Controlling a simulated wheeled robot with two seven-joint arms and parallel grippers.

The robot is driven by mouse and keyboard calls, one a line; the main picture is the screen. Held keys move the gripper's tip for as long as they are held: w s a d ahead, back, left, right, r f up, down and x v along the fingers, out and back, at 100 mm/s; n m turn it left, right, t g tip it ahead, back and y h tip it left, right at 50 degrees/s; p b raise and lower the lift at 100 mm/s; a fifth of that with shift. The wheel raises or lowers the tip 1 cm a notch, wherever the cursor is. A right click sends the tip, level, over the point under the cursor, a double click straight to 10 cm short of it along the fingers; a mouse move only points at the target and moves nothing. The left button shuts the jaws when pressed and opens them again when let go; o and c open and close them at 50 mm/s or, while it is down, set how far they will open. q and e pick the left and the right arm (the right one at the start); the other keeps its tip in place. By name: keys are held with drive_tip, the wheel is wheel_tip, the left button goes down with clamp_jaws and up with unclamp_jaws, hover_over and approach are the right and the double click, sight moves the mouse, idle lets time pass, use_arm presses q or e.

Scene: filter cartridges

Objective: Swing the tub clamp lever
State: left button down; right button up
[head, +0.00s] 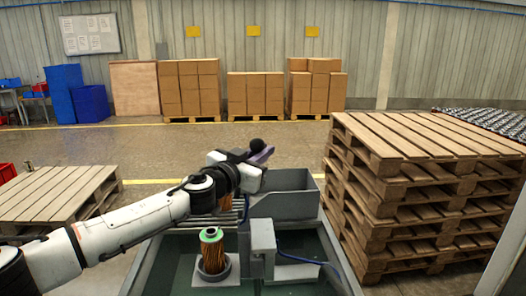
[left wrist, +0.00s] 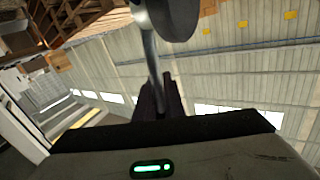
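My left gripper (head: 264,155) is above the back of the grey tub (head: 150,262) in the head view, with a black ball knob beside its fingers. In the left wrist view a pale metal rod, the clamp lever (left wrist: 152,50), runs from a dark rounded knob (left wrist: 180,18) down between the two dark fingers (left wrist: 159,95). The fingers stand close together and look closed on the rod. A cartridge with a green top and copper pleats (head: 212,249) stands upright in a round holder in the tub. The lever's lower end is hidden. My right gripper is not in view.
A grey upright box (head: 262,240) with a blue hose stands right of the cartridge. A grey open bin (head: 290,205) is at the tub's back. Stacked pallets (head: 400,200) rise close on the right; another pallet (head: 55,195) is on the left.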

use_arm(q)
drive_tip(key=shift+r, duration=0.15)
drive_tip(key=a+n+t+b, duration=0.4)
drive_tip(key=a+n+b, duration=0.3)
drive_tip(key=a, duration=0.4)
drive_tip(key=shift+a+h+b, duration=0.3)
drive_tip(key=shift+a+b, duration=0.1)
drive_tip(key=shift+b, duration=0.35)
drive_tip(key=shift+r, duration=0.15)
drive_tip(key=c, duration=1.8)
unclamp_jaws()
drive_tip(key=shift+c, duration=0.2)
